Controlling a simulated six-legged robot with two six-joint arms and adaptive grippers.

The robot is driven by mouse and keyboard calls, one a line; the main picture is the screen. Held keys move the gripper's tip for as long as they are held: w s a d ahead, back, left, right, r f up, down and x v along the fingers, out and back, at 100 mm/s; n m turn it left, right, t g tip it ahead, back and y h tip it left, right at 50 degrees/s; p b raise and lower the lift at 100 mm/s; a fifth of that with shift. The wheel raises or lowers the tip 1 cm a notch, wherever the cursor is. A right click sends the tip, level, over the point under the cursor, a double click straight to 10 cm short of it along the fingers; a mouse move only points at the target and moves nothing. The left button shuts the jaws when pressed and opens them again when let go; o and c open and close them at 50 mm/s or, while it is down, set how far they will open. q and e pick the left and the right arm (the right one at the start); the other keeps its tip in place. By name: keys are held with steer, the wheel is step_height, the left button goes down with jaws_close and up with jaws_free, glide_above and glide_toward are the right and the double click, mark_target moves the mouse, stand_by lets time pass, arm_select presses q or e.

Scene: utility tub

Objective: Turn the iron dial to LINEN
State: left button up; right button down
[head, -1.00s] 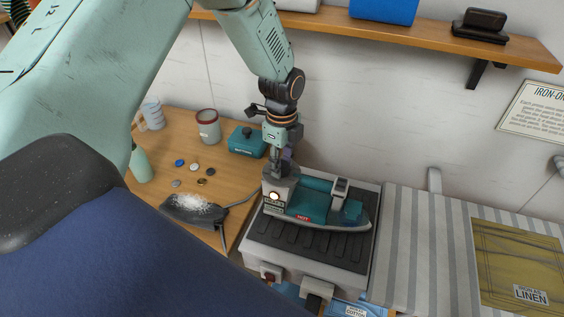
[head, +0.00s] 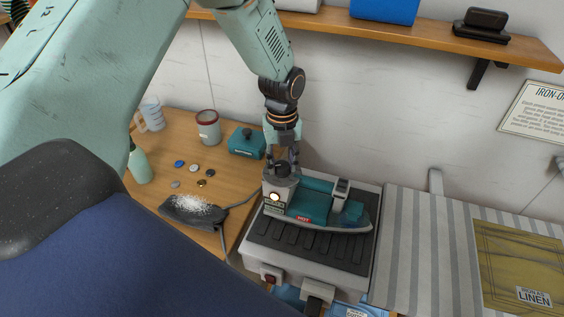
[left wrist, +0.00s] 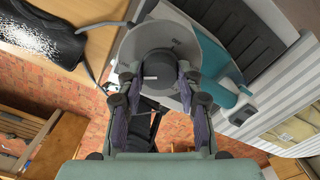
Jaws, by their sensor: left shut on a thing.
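The teal and grey iron (head: 318,208) sits on a dark ribbed rest (head: 305,243), with a red HOT label and a lit lamp on its side. Its dark round dial (left wrist: 158,66) is on top of the grey heel end, with a short white mark on it. My left gripper (head: 283,163) points down over the heel and its fingers are shut on the dial from two sides. A small display under the lamp is too small to read. My right gripper is not in view.
A striped board (head: 432,245) on the right carries a yellowish cloth (head: 515,255) labelled LINEN. On the wooden table (head: 225,185) are a teal box (head: 246,143), a tin (head: 208,127), several buttons and a dark pad with white grains (head: 193,210). A shelf (head: 430,38) runs above.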

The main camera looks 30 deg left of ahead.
mark_target(282, 166)
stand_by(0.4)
arm_select(q)
steer(key=o, duration=1.2)
steer(key=shift+d, duration=0.1)
steer(key=shift+r, duration=0.1)
step_height(282, 166, up, 12)
steer(key=shift+f, duration=0.1)
stand_by(0.3)
